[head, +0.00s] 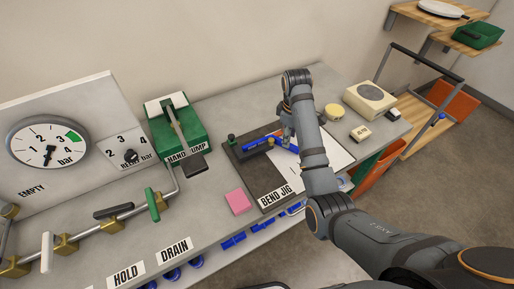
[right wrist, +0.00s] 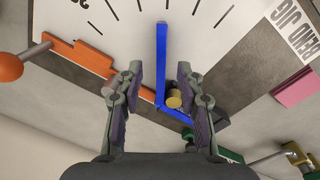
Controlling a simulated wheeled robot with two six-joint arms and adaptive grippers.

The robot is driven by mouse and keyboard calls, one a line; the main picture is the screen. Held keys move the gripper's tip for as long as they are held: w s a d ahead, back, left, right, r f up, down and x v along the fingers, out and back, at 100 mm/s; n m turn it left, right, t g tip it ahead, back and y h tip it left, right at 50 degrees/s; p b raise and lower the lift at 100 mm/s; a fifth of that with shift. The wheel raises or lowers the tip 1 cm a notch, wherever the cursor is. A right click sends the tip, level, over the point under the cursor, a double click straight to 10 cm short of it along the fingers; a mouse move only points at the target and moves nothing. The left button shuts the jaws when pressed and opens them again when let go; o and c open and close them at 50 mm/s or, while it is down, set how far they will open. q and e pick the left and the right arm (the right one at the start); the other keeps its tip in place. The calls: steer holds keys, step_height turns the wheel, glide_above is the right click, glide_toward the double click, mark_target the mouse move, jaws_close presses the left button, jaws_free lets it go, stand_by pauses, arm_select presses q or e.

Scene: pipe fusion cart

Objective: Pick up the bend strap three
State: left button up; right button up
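A blue strap (head: 258,145), bent at an angle, lies on the dark bend jig (head: 240,163) in the head view; no number on it can be read. In the right wrist view the blue strap (right wrist: 159,65) runs up between my fingers, with its bend beside a brass-coloured pin (right wrist: 174,99). My right gripper (right wrist: 161,72) is open, with one finger on each side of the strap and visible gaps to it. In the head view my right gripper (head: 288,135) is over the jig and partly hides the strap's right end. My left gripper is not in view.
An orange stepped bar (right wrist: 80,55) and an orange ball knob (right wrist: 9,67) are left of the fingers. A pink block (head: 238,201) sits by the jig's corner. The green hand pump (head: 178,128) stands left of the jig; a cream box (head: 371,98) stands at the right.

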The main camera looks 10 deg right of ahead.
steer(key=shift+a+f+p, duration=0.15)
steer(key=shift+f+p, duration=0.2)
steer(key=shift+f, duration=0.6)
steer(key=f, duration=0.2)
steer(key=shift+w+f, duration=0.25)
steer(key=shift+f, duration=0.05)
jaws_close()
